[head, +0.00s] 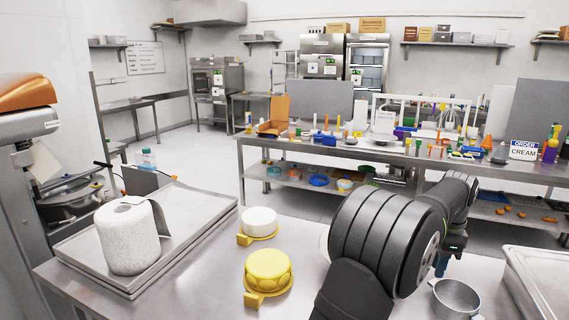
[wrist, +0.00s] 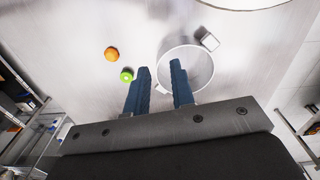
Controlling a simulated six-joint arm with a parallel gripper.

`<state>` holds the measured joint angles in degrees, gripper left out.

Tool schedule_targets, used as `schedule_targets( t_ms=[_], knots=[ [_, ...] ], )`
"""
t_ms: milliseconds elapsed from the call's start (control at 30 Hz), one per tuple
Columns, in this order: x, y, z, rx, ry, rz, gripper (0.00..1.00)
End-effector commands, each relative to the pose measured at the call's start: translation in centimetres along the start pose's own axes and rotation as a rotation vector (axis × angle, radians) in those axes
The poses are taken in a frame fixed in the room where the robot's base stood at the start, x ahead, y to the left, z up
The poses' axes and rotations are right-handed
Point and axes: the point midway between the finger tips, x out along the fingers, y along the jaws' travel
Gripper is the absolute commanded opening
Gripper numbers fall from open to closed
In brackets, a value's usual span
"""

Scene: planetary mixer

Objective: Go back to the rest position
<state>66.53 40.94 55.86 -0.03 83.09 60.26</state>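My gripper (wrist: 160,67) points down over the steel worktop, its two blue fingers apart with nothing held between them. In the head view the fingers (head: 440,267) show just past my dark arm, above and close to a small metal pot (head: 456,299). In the wrist view a round, pale vessel (wrist: 200,68) lies beneath the right finger, which hides part of it. I cannot tell the height of the fingers above it.
An orange ball (wrist: 111,54) and a green ball (wrist: 126,75) lie left of the fingers. A yellow mould (head: 268,268), a white-topped one (head: 259,221), a paper roll (head: 128,238) on a tray (head: 185,228) and a mixer (head: 25,120) stand left. A metal container (head: 545,275) is at right.

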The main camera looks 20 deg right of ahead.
Motion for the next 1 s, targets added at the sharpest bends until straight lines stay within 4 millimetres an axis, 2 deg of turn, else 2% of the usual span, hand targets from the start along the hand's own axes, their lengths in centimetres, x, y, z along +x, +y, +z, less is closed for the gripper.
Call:
schedule_targets(
  t_ms=[400, 800, 900, 1000],
  knots=[
    [-1.1, -5.0, 6.8, -0.193, 0.0, 0.0, 0.22],
    [-2.1, -8.7, 13.7, -0.369, -0.001, 0.0, 0.22],
    [-2.3, -9.3, 15.0, -0.401, -0.001, 0.0, 0.22],
    [-0.9, -9.2, 14.7, -0.395, -0.001, 0.001, 0.22]
  ],
)
